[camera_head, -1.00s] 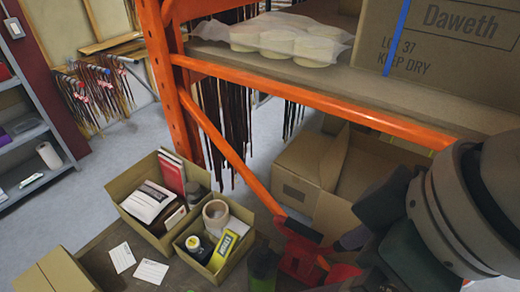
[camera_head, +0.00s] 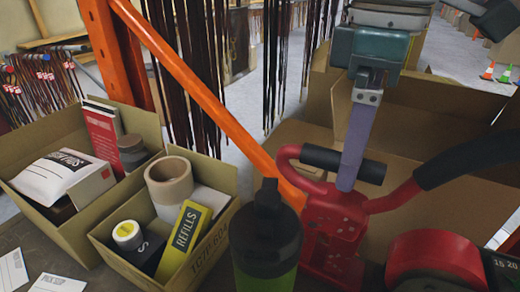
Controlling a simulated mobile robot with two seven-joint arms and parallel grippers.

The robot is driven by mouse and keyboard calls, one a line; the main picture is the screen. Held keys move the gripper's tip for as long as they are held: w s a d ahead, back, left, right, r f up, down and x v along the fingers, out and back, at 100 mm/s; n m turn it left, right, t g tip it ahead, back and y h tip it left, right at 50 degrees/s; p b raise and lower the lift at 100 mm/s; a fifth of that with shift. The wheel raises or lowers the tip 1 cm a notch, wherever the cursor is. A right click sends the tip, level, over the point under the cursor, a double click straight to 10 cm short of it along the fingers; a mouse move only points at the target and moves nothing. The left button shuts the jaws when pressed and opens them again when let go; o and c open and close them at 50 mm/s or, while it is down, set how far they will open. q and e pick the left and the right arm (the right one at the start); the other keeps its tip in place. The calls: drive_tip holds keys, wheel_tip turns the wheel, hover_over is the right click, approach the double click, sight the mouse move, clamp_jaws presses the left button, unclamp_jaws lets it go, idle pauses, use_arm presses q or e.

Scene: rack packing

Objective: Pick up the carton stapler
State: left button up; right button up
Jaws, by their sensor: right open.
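The carton stapler (camera_head: 332,228) is a red tool with black grips, standing at the front edge of the shelf in the middle right. One black grip (camera_head: 322,158) crosses its top, and a red arm with a longer black grip (camera_head: 468,160) reaches right. My right gripper (camera_head: 350,183) comes down from above, with a teal body and a grey-purple finger. The finger passes in front of the top grip and ends just above the red body. Its other finger is hidden, and contact cannot be told. The gripper is open. My left gripper is not in view.
A dark green bottle (camera_head: 266,245) stands close left of the stapler. A red round tool (camera_head: 432,262) lies close right. Two cardboard boxes with supplies (camera_head: 222,232) (camera_head: 68,238) stand at left. An orange rack brace (camera_head: 205,98) slants behind, with large open cartons (camera_head: 440,115) beyond.

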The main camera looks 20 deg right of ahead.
sight(340, 194)
wheel_tip(340, 194, down, 4)
drive_tip(key=shift+s+r, duration=0.1)
drive_tip(key=f, duration=0.3)
drive_tip(key=f+b, duration=0.1)
drive_tip(key=f, duration=0.1)
drive_tip(key=shift+w+f, duration=0.25)
drive_tip(key=shift+w, duration=0.05)
clamp_jaws()
idle(0.5)
drive_tip(key=shift+r, duration=0.15)
